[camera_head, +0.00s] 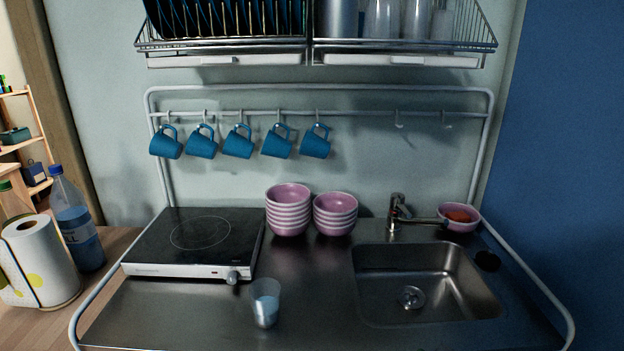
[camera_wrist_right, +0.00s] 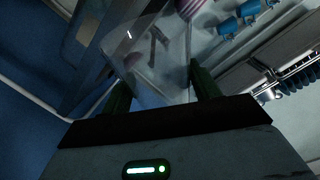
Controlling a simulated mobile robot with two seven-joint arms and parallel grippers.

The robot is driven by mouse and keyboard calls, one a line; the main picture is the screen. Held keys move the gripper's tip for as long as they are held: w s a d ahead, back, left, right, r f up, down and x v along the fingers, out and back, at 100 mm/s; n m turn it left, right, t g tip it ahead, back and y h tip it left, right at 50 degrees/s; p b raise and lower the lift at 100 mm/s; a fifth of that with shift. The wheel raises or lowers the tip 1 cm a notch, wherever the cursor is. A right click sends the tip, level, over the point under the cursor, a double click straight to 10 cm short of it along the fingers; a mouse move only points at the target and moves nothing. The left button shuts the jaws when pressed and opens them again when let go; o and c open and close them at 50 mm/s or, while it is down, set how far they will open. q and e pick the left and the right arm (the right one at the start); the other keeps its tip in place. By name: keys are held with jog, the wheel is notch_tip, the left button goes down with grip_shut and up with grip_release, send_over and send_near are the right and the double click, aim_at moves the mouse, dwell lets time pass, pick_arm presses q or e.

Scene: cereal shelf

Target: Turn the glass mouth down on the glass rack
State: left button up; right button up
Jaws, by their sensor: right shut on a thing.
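In the right wrist view my right gripper (camera_wrist_right: 161,85) is shut on a clear glass (camera_wrist_right: 152,55), which shows as a see-through shape between and beyond the two dark fingers. I cannot tell which way its mouth points. The head view shows neither gripper nor this held glass. Another clear glass (camera_head: 265,303) stands upright on the front of the steel counter, apart from any gripper. The glass rack (camera_head: 400,62) is the right half of the wire wall rack at the top. Several glasses (camera_head: 382,20) stand on it, their tops cut off by the frame.
The left rack half (camera_head: 220,62) holds dark plates. Blue mugs (camera_head: 237,143) hang from a rail below. Pink bowls (camera_head: 288,208), a hob (camera_head: 195,240), a sink (camera_head: 425,285) and a faucet (camera_head: 396,213) occupy the counter. A bottle (camera_head: 75,225) and paper roll (camera_head: 42,262) stand left.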

jog(key=n, duration=0.6)
jog(key=shift+n, duration=0.4)
notch_tip(320, 180, up, 2)
jog(key=shift+r, duration=0.1)
jog(key=shift+w+a, duration=0.1)
jog(key=shift+a, duration=0.05)
